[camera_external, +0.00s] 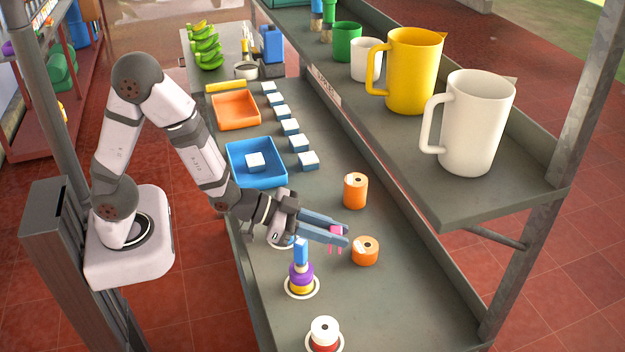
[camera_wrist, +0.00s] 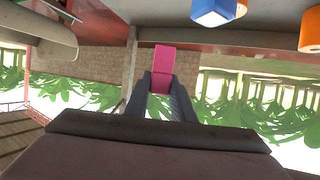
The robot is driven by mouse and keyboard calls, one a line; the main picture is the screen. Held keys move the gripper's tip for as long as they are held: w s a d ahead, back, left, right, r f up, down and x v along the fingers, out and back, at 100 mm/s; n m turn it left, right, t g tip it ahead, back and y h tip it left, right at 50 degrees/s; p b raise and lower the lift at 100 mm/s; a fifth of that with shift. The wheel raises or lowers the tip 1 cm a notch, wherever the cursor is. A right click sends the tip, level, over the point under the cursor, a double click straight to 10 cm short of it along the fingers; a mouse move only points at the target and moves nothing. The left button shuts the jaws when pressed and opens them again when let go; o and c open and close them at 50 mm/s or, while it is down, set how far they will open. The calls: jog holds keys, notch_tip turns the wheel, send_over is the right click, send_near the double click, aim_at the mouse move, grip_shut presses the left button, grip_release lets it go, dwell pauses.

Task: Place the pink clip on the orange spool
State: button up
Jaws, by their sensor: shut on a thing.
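My gripper (camera_external: 341,236) is shut on the pink clip (camera_external: 335,238), held above the grey bench and partly hidden by the fingers. In the wrist view the pink clip (camera_wrist: 162,62) sticks out between my fingertips (camera_wrist: 161,90). A short orange spool (camera_external: 365,251) stands upright on the bench, just right of and below my fingertips in the external view. A taller orange cylinder (camera_external: 355,191) stands above them in that picture. An orange piece (camera_wrist: 312,32) shows at the wrist view's right edge; I cannot tell which one it is.
A blue clip (camera_external: 301,251) stands on a purple and yellow stack (camera_external: 301,276) close below my gripper in the external view. A white and red spool (camera_external: 324,334) is nearer the front.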

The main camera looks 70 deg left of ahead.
jog(key=a+r+n+y, duration=0.2)
jog(key=a+n+y, duration=0.55)
jog(key=a, duration=0.45)
jog(key=s+a+f+n+g+y, duration=0.25)
jog(key=s+a+n+y, duration=0.4)
jog(key=a, duration=0.45)
jog(key=shift+m+g, duration=0.25)
jog(key=shift+m, duration=0.15)
jog(key=shift+w+f+p, duration=0.1)
jog(key=shift+f+p, duration=0.3)
jog(key=shift+f, duration=4.5)
jog(key=shift+f, duration=0.1)
jog(key=shift+f, duration=0.15)
jog(key=o, duration=1)
jog(key=shift+r, duration=0.2)
